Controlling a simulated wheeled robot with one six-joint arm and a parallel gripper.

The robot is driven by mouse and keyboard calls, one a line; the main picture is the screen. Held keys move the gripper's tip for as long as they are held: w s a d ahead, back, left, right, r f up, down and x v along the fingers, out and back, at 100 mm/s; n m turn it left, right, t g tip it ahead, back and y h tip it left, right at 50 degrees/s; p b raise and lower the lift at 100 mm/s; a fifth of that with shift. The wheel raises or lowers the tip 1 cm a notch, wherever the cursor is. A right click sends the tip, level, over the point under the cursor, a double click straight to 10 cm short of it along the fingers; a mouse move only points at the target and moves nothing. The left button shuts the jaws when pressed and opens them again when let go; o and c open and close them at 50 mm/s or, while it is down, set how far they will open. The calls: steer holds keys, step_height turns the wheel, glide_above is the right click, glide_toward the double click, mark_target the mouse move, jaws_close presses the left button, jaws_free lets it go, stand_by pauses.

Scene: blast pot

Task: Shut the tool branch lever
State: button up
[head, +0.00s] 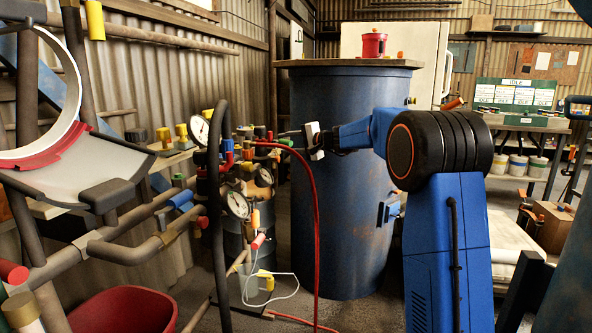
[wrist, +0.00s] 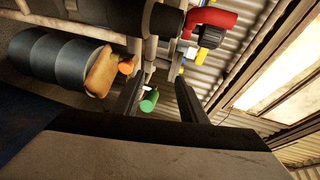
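My gripper (head: 290,134) reaches left from my blue arm to the pipe manifold with its coloured handles. In the wrist view its two dark fingers stand apart, and my gripper (wrist: 160,100) is open. A green-capped handle (wrist: 149,101) shows in the gap between the fingers; I cannot tell whether either finger touches it. In the head view a green handle (head: 285,142) sits just below the fingertips, beside a red handle (head: 268,145). No label is readable, so I cannot tell which handle is the tool branch lever.
Gauges (head: 200,129) and a red hose (head: 315,220) crowd the manifold. A large blue drum (head: 345,220) stands behind my gripper, with a red pot (head: 374,45) on its lid. The wrist view also shows an orange knob (wrist: 126,67) and a red elbow (wrist: 212,17).

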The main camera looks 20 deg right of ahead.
steer(key=v, duration=0.8)
steer(key=s+a+f+n+g, duration=0.1)
steer(key=s+a, duration=0.3)
steer(key=s, duration=0.4)
steer(key=s+a+f+n+g+h, duration=0.1)
steer(key=s+a+f+n+g, duration=0.1)
steer(key=s, duration=0.7)
steer(key=shift+s+a+f+n+g, duration=0.35)
steer(key=shift+a+f, duration=0.2)
steer(key=shift+a, duration=0.3)
